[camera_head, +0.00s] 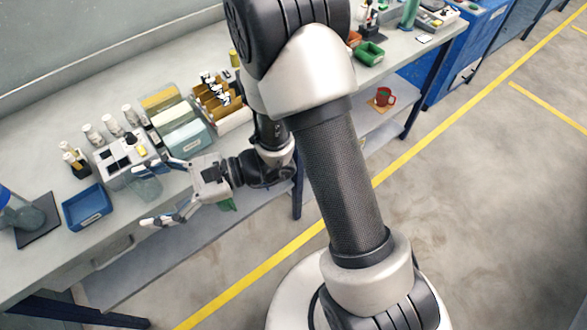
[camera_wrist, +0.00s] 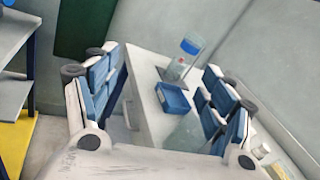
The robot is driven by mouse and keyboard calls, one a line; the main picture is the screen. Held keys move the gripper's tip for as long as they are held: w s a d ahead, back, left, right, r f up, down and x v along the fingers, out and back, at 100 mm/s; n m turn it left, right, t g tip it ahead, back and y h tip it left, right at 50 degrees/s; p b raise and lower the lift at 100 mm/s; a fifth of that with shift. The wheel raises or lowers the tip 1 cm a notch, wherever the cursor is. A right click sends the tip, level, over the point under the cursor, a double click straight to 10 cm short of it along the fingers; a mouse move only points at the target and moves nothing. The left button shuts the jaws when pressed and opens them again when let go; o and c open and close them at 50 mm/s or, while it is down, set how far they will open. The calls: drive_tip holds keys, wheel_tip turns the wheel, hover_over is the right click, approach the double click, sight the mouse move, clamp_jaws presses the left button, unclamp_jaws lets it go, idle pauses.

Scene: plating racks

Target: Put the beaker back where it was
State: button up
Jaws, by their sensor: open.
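A clear glass beaker (camera_head: 147,188) is near the front edge of the bench, just in front of a white-grey device. It also shows in the wrist view (camera_wrist: 187,134), low in the picture and nearer the right finger. My gripper (camera_head: 149,194) is open, its fingers spread sideways over the bench front; in the wrist view (camera_wrist: 160,90) both fingers stand apart. The beaker shows beside the upper finger in the head view. I cannot tell whether a finger touches it. The beaker's base is not clearly visible.
A blue tray (camera_head: 87,207) and a blue-topped glass vessel (camera_head: 22,214) on a dark mat (camera_head: 40,228) stand left. The white-grey device (camera_head: 122,154), white bottles (camera_head: 112,125), and racks of plates (camera_head: 185,135) line the bench behind. A lower shelf (camera_head: 130,278) runs below.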

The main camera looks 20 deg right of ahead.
drive_tip(key=s+d+r+n+g+h, duration=0.3)
drive_tip(key=s+d+n+h, duration=0.1)
drive_tip(key=s+n, duration=0.25)
drive_tip(key=s+d+r+n+g+h, duration=0.2)
drive_tip(key=s+d+n+h, duration=0.25)
drive_tip(key=s, duration=0.35)
drive_tip(key=d+r+n+t+h, duration=0.2)
drive_tip(key=d+t+h, duration=0.2)
drive_tip(key=d, duration=0.5)
drive_tip(key=w+d+r+n+t+h, duration=0.1)
drive_tip(key=d+r+n+t+h, duration=0.2)
drive_tip(key=d, duration=0.5)
drive_tip(key=shift+d+t+h, duration=0.35)
drive_tip(key=shift+t+h, duration=0.15)
drive_tip(key=shift+h, duration=0.65)
drive_tip(key=shift+w, duration=0.1)
drive_tip(key=shift+c, duration=0.5)
